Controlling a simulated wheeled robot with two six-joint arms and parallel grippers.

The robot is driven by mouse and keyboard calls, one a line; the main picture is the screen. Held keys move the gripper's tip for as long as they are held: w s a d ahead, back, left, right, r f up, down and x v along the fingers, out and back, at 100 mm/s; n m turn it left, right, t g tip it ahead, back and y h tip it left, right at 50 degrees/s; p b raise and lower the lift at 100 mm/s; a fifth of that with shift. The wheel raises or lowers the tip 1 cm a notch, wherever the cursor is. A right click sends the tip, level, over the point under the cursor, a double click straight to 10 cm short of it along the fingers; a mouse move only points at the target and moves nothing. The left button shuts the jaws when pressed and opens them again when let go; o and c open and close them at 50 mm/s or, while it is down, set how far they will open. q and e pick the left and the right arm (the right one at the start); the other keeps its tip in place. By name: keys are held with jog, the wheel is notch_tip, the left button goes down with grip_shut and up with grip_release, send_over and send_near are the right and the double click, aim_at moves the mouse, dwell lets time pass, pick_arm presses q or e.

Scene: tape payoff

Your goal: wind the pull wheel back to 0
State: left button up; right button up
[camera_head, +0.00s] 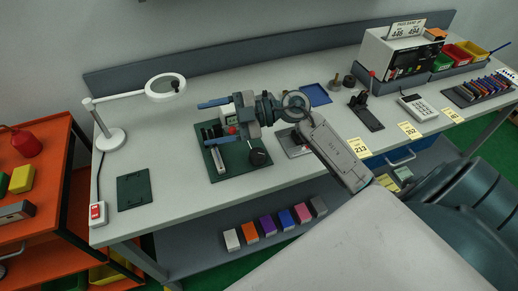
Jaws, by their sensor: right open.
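A dark green base plate (228,171) lies on the grey bench and carries a small device, largely hidden under my right gripper. A pale block (218,159) stands on the plate left of the wheel. My right gripper (204,123) is over the device, its two blue-grey fingers spread and pointing left. It is open, with nothing seen held, and appears apart from the wheel. My left gripper is not in view.
A white magnifier lamp (165,86), a small green mat (133,189) and a red switch box (97,212) are on the left. A white cabinet (376,52) and coloured bins (465,54) stand at the back right. Several coloured blocks (267,226) sit on the lower shelf.

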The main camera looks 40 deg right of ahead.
jog(key=d+f+m+g+h, duration=0.1)
jog(key=d+f+g+h, duration=0.3)
jog(key=d+f+h, duration=0.25)
jog(key=m+g+h, duration=0.3)
jog(key=h, duration=0.2)
send_near(257, 153)
jog(key=shift+y, duration=0.25)
jog(key=b+x, duration=0.1)
jog(key=x, duration=0.2)
jog(key=b+x, duration=0.2)
jog(key=x, duration=0.1)
jog(key=b+x, duration=0.2)
jog(key=shift+d+f, duration=0.1)
jog(key=shift+f, duration=0.4)
jog(key=c, duration=1)
jog(key=n+p, duration=0.2)
jog(key=p, duration=0.2)
jog(key=n+g+p, duration=0.1)
jog(key=n+p, duration=0.1)
jog(key=p, duration=0.3)
jog(key=n+g+p, duration=0.1)
jog(key=n+p, duration=0.1)
jog(key=p, duration=0.3)
jog(key=shift+w+r, duration=0.15)
jog(key=shift+r, duration=0.25)
jog(key=shift+f+n+g+h+p, duration=0.3)
jog(key=shift+n+g+h+p, duration=0.25)
jog(key=shift+n+p, duration=0.9)
